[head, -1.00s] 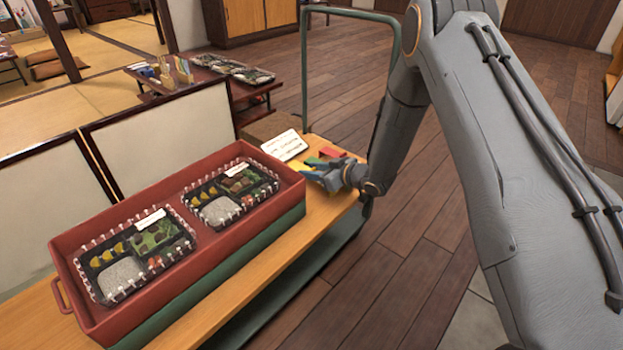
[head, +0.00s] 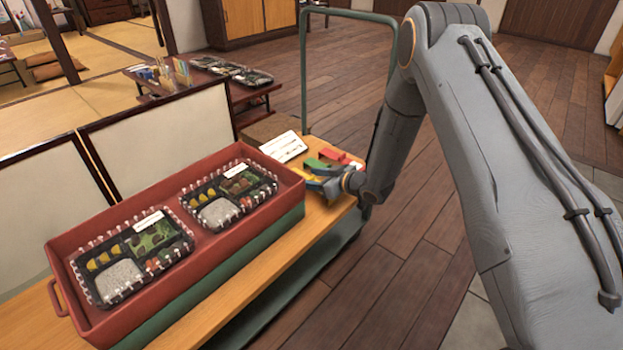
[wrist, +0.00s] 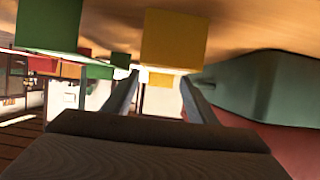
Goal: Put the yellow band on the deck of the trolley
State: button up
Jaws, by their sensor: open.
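The yellow band (wrist: 174,38) is a small block-like piece in the wrist view, ahead of and between my fingertips, with a gap on each side. A second yellow face shows just below it; I cannot tell if it is the same piece. My gripper (head: 322,184) is open, low over the far end of the wooden top (head: 258,257), and partly hides the yellow there in the head view. The trolley shows as a green tube handle (head: 304,70) at the far end and a green lower edge (head: 285,295) beside the wooden top.
A red crate (head: 63,262) with two packed lunch boxes sits on a green one (head: 200,285), close left of my gripper. Red (head: 333,153) and green (head: 317,163) pieces and a white card (head: 283,147) lie nearby. The wooden floor at right is open.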

jog(key=p+v, duration=0.3)
jog(key=v, duration=0.9)
jog(key=s+a+r+m+g+h, duration=0.1)
jog(key=s+r+h, duration=0.3)
jog(key=r, duration=0.2)
jog(key=s+a+r+m+g+h, duration=0.1)
jog(key=s+r+m+h, duration=0.1)
jog(key=s+r+h, duration=0.35)
jog(key=s+r+m+g, duration=0.1)
jog(key=s+r+g, duration=0.2)
jog(key=s, duration=1.1)
jog(key=s+r+g, duration=0.3)
jog(key=s+r, duration=0.4)
jog(key=s, duration=0.7)
jog(key=shift+s+d+m+h, duration=0.35)
jog(key=shift+d+m, duration=0.05)
jog(key=d+r+m+p, duration=0.5)
jog(key=d+r+p, duration=1.1)
jog(key=r+p, duration=0.4)
jog(key=p, duration=0.4)
jog(key=shift+s+d+r+m+h+p, duration=0.25)
jog(key=shift+s+r+m+h+p, duration=0.05)
jog(key=shift+s+r+p, duration=0.1)
